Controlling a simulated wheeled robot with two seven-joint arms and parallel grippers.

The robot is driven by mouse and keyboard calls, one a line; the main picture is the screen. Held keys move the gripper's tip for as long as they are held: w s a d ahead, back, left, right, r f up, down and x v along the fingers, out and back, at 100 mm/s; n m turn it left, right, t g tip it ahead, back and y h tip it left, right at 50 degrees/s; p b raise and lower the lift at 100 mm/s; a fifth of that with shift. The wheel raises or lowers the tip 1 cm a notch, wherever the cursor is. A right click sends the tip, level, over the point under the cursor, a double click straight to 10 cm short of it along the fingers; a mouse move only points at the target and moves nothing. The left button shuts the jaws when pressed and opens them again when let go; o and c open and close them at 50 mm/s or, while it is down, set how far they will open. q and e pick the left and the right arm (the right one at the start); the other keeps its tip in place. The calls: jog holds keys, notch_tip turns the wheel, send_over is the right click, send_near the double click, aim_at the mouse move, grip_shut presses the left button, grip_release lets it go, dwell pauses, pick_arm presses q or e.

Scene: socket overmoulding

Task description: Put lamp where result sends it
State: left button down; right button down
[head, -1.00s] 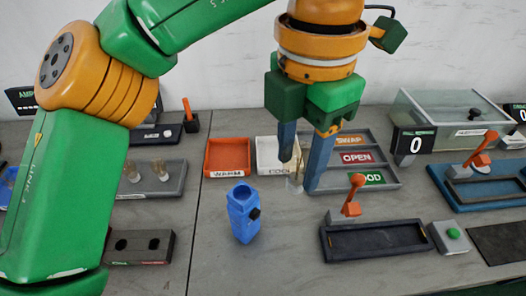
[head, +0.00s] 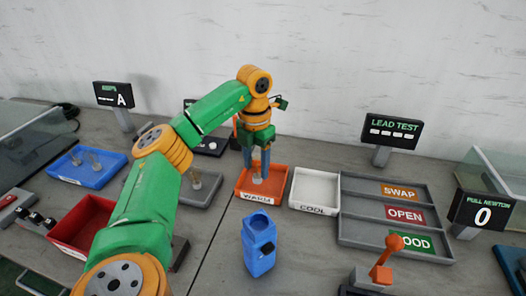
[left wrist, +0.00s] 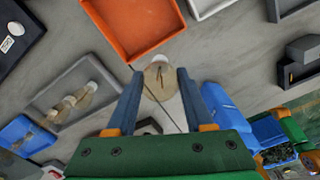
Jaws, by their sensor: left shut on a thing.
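My left gripper (head: 257,165) is shut on a small lamp (left wrist: 159,80), a clear bulb with a pale base. In the head view the lamp (head: 257,180) shows in front of the orange WARM tray (head: 243,192). In the left wrist view it hangs between the fingertips, just beside the tray (left wrist: 140,25); its exact height is unclear. The grey result tray (head: 350,210) has SWAP, OPEN and GOOD compartments; no lamp shows in them. The LEAD TEST display (head: 391,131) shows only dashes. My right gripper is not recognisable in either view.
A white COOL tray (head: 315,190) stands right of WARM. A blue holder (head: 259,245) stands upright in front. A grey tray with lamps (head: 203,188), a blue tray (head: 88,167) and a red bin (head: 85,222) are left. A red-handled lever fixture (head: 385,262) stands front right.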

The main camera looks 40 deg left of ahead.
pick_arm(q)
jog(key=shift+w+a+f, duration=0.45)
jog(key=shift+w+f, duration=0.25)
jog(key=shift+f, duration=0.75)
jog(key=shift+w+a+f, duration=0.5)
jog(key=shift+w+f, duration=0.15)
jog(key=shift+f, duration=0.8)
jog(key=shift+w+a+f, duration=0.45)
jog(key=shift+w+f, duration=0.25)
jog(key=shift+f, duration=0.75)
jog(key=shift+f, duration=0.15)
jog(key=shift+c, duration=1.4)
grip_release()
notch_tip(320, 180, up, 12)
jog(key=shift+r+p, duration=0.25)
jog(key=shift+p, duration=0.2)
